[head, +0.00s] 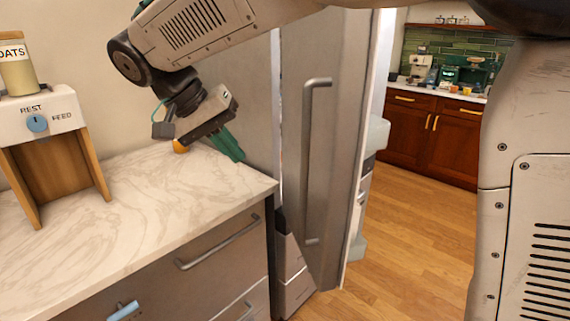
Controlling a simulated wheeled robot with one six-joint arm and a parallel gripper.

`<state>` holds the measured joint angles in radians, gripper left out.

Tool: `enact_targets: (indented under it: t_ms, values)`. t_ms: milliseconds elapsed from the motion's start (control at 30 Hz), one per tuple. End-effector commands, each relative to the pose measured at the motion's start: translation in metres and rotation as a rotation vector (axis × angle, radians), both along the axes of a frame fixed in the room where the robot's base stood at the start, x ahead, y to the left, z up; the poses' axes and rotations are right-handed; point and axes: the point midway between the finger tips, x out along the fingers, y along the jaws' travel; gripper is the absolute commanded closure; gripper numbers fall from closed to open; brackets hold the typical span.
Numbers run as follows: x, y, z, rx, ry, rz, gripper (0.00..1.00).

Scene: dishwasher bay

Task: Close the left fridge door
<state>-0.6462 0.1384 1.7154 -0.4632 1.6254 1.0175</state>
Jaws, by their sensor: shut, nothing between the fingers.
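The left fridge door (338,130) is a tall grey metal panel right of the counter, standing open with its outer face toward me. Its long bar handle (308,165) runs down that face. White bins (377,136) on the door's inner side show past its right edge. My gripper (231,151), with green fingers, is shut and empty. It appears over the counter's back right corner, left of the door and apart from it. The fridge's interior is mostly hidden behind the door.
The marble counter (130,220) fills the left, with a drawer handle (218,243) on its front. An oats dispenser (38,125) stands on it. Wooden floor (430,240) is clear right of the door. Red-brown cabinets (432,135) stand at the back right.

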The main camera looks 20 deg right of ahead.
Motion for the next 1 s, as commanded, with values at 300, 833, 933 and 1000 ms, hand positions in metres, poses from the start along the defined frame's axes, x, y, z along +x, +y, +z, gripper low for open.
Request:
enact_targets:
  t_ms: [300,833,933,1000]
  values:
    - [0.011,-0.009,0.036,-0.064,-0.237,-0.317,1.00]
    - [0.014,-0.064,-0.036,-0.064,-0.241,-0.330,1.00]
    - [0.011,-0.076,-0.044,-0.062,-0.245,-0.330,1.00]
    - [0.004,-0.085,-0.043,-0.061,-0.244,-0.331,1.00]
